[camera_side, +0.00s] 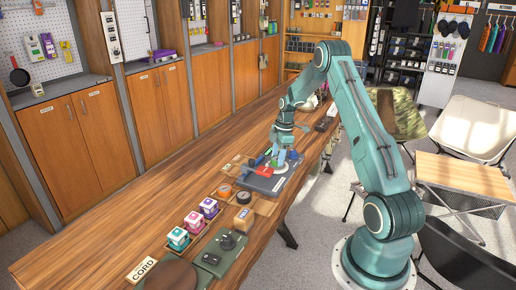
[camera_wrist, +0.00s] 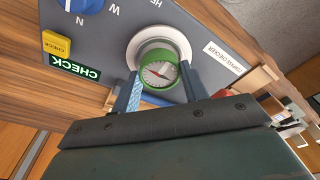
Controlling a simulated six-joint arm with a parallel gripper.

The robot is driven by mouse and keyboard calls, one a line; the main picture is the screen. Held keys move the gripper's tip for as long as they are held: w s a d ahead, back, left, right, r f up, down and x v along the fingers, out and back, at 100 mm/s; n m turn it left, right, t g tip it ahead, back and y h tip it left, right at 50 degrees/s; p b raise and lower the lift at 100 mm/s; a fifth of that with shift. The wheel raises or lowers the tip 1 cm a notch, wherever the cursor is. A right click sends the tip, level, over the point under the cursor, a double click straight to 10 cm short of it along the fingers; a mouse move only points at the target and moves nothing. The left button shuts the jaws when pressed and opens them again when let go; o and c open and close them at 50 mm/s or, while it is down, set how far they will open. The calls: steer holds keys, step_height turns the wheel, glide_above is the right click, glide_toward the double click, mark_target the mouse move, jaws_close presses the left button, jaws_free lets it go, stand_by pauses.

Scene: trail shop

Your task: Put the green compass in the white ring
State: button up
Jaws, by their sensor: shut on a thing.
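The green compass (camera_wrist: 158,72), with a white dial and red needle, is between the two fingers of my gripper (camera_wrist: 160,82) in the wrist view. The fingers are shut on its sides. The white ring (camera_wrist: 176,34) is on the grey checker board (camera_wrist: 212,22), just beyond the compass. The compass overlaps the ring's near part and hides it; I cannot tell whether it is above the ring or partly inside it. In the side view, my gripper (camera_side: 281,162) points down over the grey board (camera_side: 262,186); the compass cannot be made out there.
The board carries a blue compass dial (camera_wrist: 84,4), a yellow block (camera_wrist: 56,44) and a CHECK label (camera_wrist: 74,66). A red object (camera_side: 263,171) is close to my gripper. Small boxes (camera_side: 194,221) and a tray (camera_side: 222,250) stand nearer along the wooden counter (camera_side: 130,215), whose left side is clear.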

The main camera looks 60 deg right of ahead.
steer(key=shift+f, duration=0.45)
stand_by(0.9)
steer(key=o, duration=1.5)
steer(key=shift+r, duration=0.15)
steer(key=shift+r, duration=3.9)
